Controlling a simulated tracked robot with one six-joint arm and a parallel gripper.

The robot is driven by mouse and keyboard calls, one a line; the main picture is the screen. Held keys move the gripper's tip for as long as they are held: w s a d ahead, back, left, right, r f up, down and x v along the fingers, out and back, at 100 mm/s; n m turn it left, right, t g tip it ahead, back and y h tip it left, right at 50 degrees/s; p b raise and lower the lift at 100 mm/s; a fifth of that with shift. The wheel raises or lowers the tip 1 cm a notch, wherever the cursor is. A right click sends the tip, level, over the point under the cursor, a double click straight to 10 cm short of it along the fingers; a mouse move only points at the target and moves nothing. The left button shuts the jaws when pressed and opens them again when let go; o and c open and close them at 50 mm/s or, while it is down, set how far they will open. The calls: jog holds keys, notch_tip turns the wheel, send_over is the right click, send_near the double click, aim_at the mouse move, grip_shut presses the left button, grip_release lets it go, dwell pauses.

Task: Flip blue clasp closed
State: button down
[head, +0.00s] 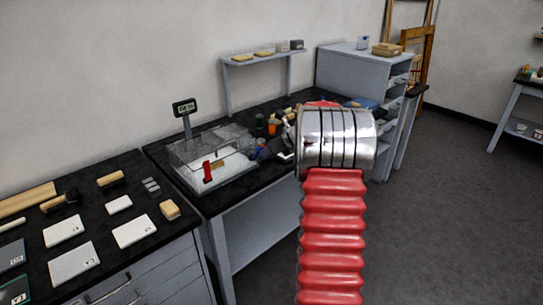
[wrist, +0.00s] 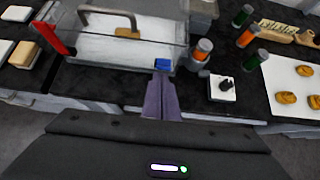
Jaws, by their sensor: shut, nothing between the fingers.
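The blue clasp (wrist: 162,64) is a small block at the front edge of a clear-walled case (wrist: 95,50), in the wrist view. Whether it stands open or shut I cannot tell. My gripper (wrist: 161,77) has its purple fingers together with nothing between them. Its tips are just in front of and below the clasp in the picture; I cannot tell whether they touch it. In the head view the clear case (head: 185,160) stands on the black bench.
A red piece (wrist: 52,38) stands at the case's left side. Orange-capped bottles (wrist: 203,49), a white block with a black knob (wrist: 222,88) and a white sheet with gold pieces (wrist: 290,85) lie to the right. A scale display (head: 185,107) rises behind the case.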

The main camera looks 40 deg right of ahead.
jog(key=shift+r, duration=0.1)
dwell(0.4)
